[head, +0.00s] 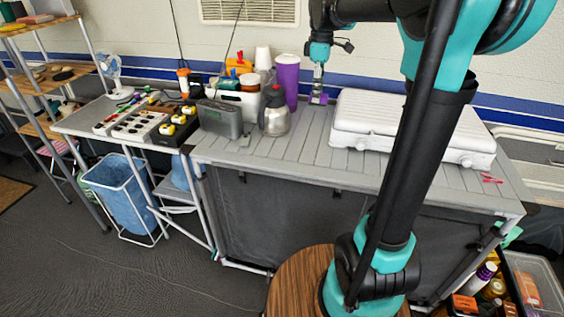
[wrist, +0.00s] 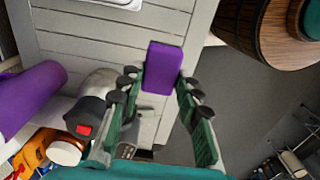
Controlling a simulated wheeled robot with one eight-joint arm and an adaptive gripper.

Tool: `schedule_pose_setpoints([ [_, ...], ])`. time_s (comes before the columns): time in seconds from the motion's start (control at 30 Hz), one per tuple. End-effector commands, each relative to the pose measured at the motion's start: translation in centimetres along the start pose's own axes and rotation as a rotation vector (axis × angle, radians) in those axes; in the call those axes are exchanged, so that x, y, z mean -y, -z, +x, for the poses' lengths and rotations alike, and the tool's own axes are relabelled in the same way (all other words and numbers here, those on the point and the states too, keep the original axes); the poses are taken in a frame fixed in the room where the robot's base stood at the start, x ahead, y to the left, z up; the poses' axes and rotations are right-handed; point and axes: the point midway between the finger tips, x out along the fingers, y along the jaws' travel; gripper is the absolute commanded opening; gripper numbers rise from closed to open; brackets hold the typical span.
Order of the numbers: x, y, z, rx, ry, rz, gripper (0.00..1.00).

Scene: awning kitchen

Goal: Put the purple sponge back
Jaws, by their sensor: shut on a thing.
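My gripper (head: 319,90) points down at the back of the grey slatted counter (head: 300,150). It is shut on the purple sponge (head: 316,99), which shows as a small purple patch between the fingertips. In the wrist view, my gripper (wrist: 160,82) has a finger on each side of the purple block-shaped sponge (wrist: 163,67), whose far end sticks out past the tips. I cannot tell whether the sponge touches the counter or hangs just above it.
A tall purple container (head: 287,82) and a silver jug (head: 273,112) with a dark lid stand left of my gripper. A closed white case (head: 415,125) lies to the right. Cups and bottles crowd behind the jug.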

Motion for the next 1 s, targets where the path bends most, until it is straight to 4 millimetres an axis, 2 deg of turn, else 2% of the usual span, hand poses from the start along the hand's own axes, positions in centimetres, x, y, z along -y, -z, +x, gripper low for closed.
schedule_pose_setpoints([
  [0.17, 0.2, -0.7, 0.9, 0.000, 0.000, 0.018, 0.06],
  [0.7, 0.2, -0.6, 13.4, 0.000, 0.000, 0.017, 0.06],
  [0.83, 0.2, -0.6, 15.3, 0.000, 0.000, 0.017, 0.06],
  [1.0, 0.2, -0.6, 16.5, 0.000, 0.000, 0.017, 0.06],
])
